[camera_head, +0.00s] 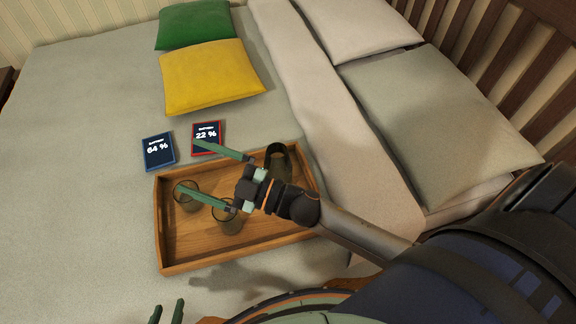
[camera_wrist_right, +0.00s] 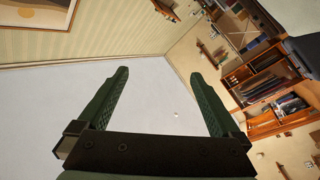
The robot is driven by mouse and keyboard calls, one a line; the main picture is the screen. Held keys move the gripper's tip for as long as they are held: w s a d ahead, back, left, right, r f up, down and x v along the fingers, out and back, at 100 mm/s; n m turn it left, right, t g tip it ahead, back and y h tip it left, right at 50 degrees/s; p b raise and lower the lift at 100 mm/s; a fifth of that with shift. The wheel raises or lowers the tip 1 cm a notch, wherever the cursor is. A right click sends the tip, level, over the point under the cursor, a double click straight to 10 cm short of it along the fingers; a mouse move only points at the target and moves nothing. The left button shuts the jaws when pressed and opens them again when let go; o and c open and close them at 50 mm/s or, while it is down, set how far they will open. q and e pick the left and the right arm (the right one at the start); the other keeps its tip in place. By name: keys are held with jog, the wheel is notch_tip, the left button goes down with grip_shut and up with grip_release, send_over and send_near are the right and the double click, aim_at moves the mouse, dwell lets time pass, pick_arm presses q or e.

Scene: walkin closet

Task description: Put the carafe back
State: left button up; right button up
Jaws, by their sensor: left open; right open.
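A dark, glassy upright vessel, apparently the carafe (camera_head: 279,157), stands at the back right of the wooden tray (camera_head: 163,235) on the bed, partly hidden by my right gripper. My right gripper (camera_head: 187,167) is open and empty. It reaches over the tray, its fingers pointing left, with its wrist beside the vessel in the picture. The right wrist view shows its two green fingers (camera_wrist_right: 160,78) wide apart with nothing between them. My left gripper (camera_head: 167,312) shows only its fingertips at the bottom edge, apart and empty.
Two small glasses, one on the left (camera_head: 184,203) and one nearer the middle (camera_head: 228,226), stand in the tray. Yellow (camera_head: 210,78) and green (camera_head: 194,25) pillows lie farther back. The bed's left side is clear.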

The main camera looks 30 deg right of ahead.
jog(key=s+d+f+m+h, duration=0.2)
jog(key=d+f+m+h, duration=0.55)
jog(key=f, duration=0.25)
jog(key=s+d+f+m+g+h, duration=0.1)
jog(key=s+f+m+g, duration=0.1)
jog(key=s+f, duration=0.2)
jog(key=s+d+f+m+g+h, duration=0.1)
jog(key=s+f, duration=0.3)
jog(key=f, duration=0.1)
jog(key=s+d+f+m+g+h, duration=0.1)
jog(key=s+f+m+g, duration=0.1)
jog(key=s+f, duration=0.2)
jog(key=shift+d+f+m+g+h, duration=0.15)
jog(key=shift+m+g+h, duration=0.1)
jog(key=shift+m+g, duration=0.1)
